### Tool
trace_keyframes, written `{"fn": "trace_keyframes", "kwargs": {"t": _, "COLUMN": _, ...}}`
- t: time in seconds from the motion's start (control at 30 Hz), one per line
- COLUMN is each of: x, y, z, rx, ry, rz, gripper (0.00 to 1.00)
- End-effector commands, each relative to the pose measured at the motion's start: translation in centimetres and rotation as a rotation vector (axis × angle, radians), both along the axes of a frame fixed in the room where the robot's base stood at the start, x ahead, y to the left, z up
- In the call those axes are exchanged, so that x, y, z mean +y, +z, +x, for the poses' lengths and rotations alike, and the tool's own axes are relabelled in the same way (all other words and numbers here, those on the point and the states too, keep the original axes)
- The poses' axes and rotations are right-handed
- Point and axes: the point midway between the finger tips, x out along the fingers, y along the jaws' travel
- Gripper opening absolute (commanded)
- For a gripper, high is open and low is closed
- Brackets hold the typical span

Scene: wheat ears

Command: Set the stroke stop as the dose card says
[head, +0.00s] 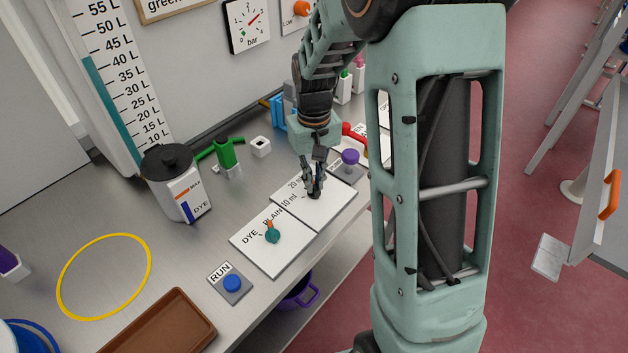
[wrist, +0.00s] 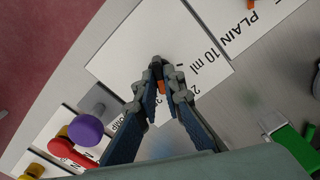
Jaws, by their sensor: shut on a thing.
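The white ml plate (head: 330,208) lies on the bench, with "10 ml" and "20" marks showing. In the wrist view the plate (wrist: 120,50) shows "10 ml" clearly; other figures are partly behind my fingers. My gripper (head: 314,190) points down at this plate and is shut on a small dark knob (wrist: 158,60). An orange pointer piece (wrist: 162,87) shows between the fingers, but which mark it points to I cannot tell. A framed sign (head: 172,8) on the wall reads "green", cut off at the top; I cannot tell if it is the dose card.
Beside the ml plate lies a DYE/PLAIN plate (head: 262,255) with a teal knob (head: 272,232). A purple knob (head: 350,157) and red lever (head: 354,134) stand close behind my gripper. A blue RUN button (head: 232,283), dye jar (head: 176,182) and brown tray (head: 160,325) are further left.

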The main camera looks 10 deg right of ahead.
Motion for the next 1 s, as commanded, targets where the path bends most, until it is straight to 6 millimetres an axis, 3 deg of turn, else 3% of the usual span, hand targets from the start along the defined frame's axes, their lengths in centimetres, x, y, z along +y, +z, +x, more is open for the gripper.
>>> {"fn": "trace_keyframes", "kwargs": {"t": 0.5, "x": 0.04, "y": 0.07, "z": 0.05, "rx": -0.001, "ry": -0.422, "rz": 0.0, "gripper": 0.0}}
{"fn": "trace_keyframes", "kwargs": {"t": 1.0, "x": 0.02, "y": 0.07, "z": 0.07, "rx": -0.001, "ry": -0.568, "rz": 0.001, "gripper": 0.0}}
